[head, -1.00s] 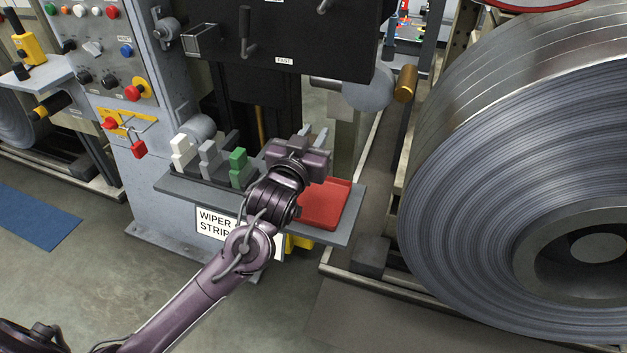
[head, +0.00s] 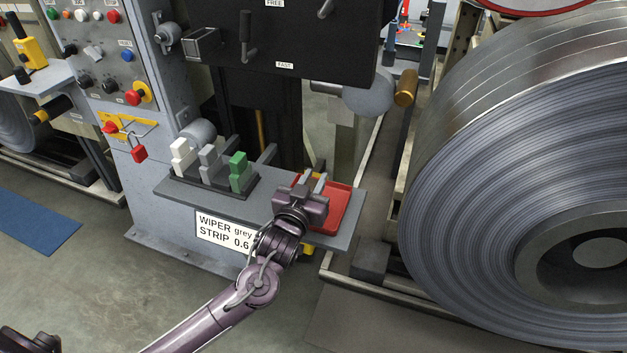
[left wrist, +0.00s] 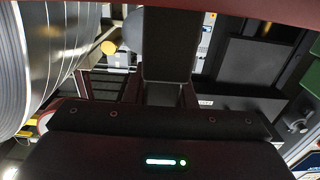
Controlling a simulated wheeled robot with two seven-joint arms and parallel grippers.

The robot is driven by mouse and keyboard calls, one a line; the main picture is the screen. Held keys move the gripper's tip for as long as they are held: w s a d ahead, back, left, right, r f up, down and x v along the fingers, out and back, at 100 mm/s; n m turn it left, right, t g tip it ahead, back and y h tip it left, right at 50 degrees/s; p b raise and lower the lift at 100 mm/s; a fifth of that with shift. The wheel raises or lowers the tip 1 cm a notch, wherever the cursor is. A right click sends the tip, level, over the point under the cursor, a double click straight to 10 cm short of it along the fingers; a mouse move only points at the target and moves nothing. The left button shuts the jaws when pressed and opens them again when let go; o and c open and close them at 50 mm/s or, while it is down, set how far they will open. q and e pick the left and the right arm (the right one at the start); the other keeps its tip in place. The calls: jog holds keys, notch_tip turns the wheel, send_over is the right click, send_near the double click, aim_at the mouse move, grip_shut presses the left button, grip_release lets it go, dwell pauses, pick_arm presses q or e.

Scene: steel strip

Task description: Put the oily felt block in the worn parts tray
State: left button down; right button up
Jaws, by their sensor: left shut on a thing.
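The red tray (head: 338,213), which I take to be the worn parts tray, sits at the right end of the grey shelf (head: 346,236). My left gripper (head: 313,182) is over the tray's left part in the head view and covers some of it. In the left wrist view, a dark grey block (left wrist: 168,45) shows between the fingers, and the gripper is shut on it. It looks like the oily felt block. My right gripper is not in view.
White (head: 182,157), grey (head: 209,163) and green (head: 240,172) blocks stand in a dark holder (head: 222,196) on the shelf's left. A large steel coil (head: 470,150) stands close at the right.

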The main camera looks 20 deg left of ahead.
pick_arm(q)
jog(key=shift+f, duration=0.15)
jog(key=c, duration=1.5)
grip_release()
jog(key=shift+c, duration=0.2)
jog(key=o, duration=0.3)
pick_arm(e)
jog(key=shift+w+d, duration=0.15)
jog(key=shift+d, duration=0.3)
pick_arm(q)
jog(key=shift+o, duration=0.2)
jog(key=shift+s, duration=0.2)
jog(key=s, duration=1.1)
jog(key=shift+s+a, duration=0.2)
jog(key=shift+s, duration=0.1)
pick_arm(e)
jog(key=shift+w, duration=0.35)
